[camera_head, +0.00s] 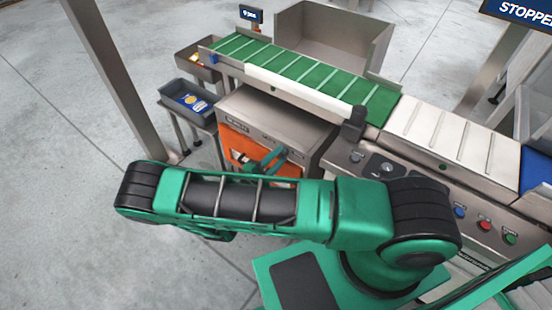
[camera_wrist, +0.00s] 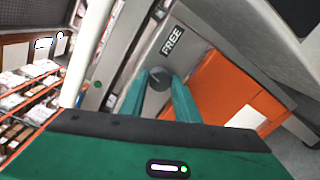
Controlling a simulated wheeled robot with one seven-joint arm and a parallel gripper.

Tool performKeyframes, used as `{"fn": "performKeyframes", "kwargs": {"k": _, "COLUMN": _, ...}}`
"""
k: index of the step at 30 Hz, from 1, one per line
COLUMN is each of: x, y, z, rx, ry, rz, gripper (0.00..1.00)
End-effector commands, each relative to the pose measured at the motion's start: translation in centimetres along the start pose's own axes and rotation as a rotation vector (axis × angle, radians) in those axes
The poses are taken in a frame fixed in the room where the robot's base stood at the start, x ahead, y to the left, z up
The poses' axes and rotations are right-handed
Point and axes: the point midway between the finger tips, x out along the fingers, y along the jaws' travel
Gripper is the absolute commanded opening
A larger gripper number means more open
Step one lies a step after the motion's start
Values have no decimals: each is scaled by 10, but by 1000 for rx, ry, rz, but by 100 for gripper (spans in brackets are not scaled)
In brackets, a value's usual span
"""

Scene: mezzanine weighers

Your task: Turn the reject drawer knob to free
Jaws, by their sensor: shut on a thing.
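The reject drawer knob (camera_wrist: 159,76) is a round dark grey knob in the wrist view, on a grey metal panel. A FREE label (camera_wrist: 173,40) is on the panel beyond it. My gripper (camera_wrist: 159,86) has its two green fingers on either side of the knob, shut on it. The knob's pointer cannot be made out. The orange drawer front (camera_wrist: 235,92) is to the right of the fingers. In the head view the orange front (camera_head: 236,141) is under the grey cabinet top, and my gripper (camera_head: 268,160) is against it. There my arm covers its lower part, and the knob is hidden.
A green-slatted conveyor (camera_head: 320,82) runs above the cabinet (camera_head: 268,122). A control panel with coloured buttons (camera_head: 484,224) is at the right. Two grey bins (camera_head: 188,115) (camera_head: 190,52) stand at the left, near a metal post (camera_head: 118,80). The floor at left is clear.

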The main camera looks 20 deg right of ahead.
Motion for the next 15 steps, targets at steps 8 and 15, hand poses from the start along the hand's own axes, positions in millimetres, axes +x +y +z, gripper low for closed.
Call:
{"fn": "performKeyframes", "kwargs": {"k": 8, "x": 3, "y": -4, "z": 4, "rx": 248, "ry": 1, "rz": -5, "gripper": 6}}
{"fn": "performKeyframes", "kwargs": {"k": 15, "x": 2, "y": -5, "z": 5, "rx": 432, "ry": 9, "rz": -7, "gripper": 6}}
